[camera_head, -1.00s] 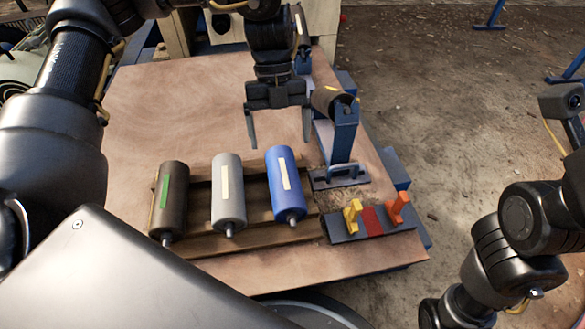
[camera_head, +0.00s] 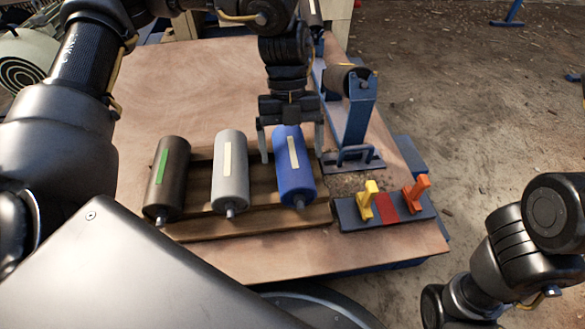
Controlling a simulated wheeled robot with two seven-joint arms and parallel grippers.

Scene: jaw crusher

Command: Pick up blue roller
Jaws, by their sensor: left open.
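The blue roller (camera_head: 297,180) with a cream label lies on a wooden rack (camera_head: 250,220), at the right end of a row of three rollers. My left gripper (camera_head: 292,156) is open over the far part of the blue roller. One finger is on each side of the roller in the picture, and the left finger is in the gap beside the grey roller. I cannot tell whether the fingers touch the roller. The right gripper is out of view; only parts of my right arm show at the lower right.
A grey roller (camera_head: 230,175) and a dark roller with a green label (camera_head: 167,180) lie to the left. A blue bracket (camera_head: 356,115) stands close on the right. A dark block with yellow (camera_head: 368,200) and orange (camera_head: 416,192) handles is at the front right. The tabletop (camera_head: 150,90) is clear at back left.

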